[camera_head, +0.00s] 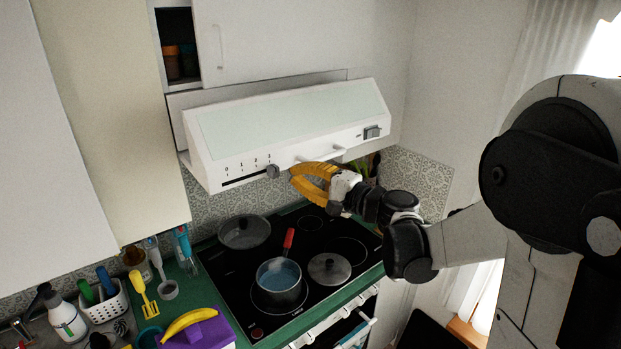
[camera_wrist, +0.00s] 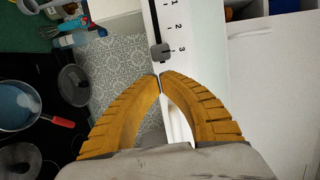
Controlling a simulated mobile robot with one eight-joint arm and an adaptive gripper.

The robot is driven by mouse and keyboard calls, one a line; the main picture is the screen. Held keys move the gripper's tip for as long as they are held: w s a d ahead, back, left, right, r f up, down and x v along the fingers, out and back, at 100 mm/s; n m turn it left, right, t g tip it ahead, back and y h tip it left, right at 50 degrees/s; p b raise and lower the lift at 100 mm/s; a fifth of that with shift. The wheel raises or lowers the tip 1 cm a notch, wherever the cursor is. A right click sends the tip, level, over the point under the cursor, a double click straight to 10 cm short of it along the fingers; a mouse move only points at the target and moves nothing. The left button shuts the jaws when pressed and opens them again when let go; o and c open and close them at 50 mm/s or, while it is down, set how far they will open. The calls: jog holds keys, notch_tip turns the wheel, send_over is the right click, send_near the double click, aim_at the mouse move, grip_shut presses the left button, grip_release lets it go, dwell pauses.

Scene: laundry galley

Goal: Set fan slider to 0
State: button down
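The fan slider is a grey knob (camera_head: 272,171) on a dark slot along the lower front of the white range hood (camera_head: 225,165). It stands at the right end of the slot, by the 3 mark of the 0 to 3 scale. In the wrist view the knob (camera_wrist: 161,52) sits beside the 3, just beyond my fingertips. My gripper (camera_head: 292,174) has curved yellow fingers and is just right of the knob. In the wrist view its fingertips (camera_wrist: 160,75) meet, with nothing between them, and a small gap shows between them and the knob.
A switch (camera_head: 372,132) and a white bar handle (camera_head: 321,154) are on the hood to the right. Below is a black cooktop (camera_head: 225,268) with a red-handled pot (camera_head: 279,280) and lids.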

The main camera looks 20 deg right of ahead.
aim_at(238, 183)
jog(key=shift+x, duration=1.2)
jog(key=s+a, duration=0.1)
jog(key=a, duration=0.2)
jog(key=s+a, duration=0.1)
jog(key=a, duration=0.3)
jog(key=s+a+b, duration=0.1)
jog(key=a, duration=0.2)
jog(key=shift+s+a, duration=0.25)
jog(key=shift+a, duration=0.15)
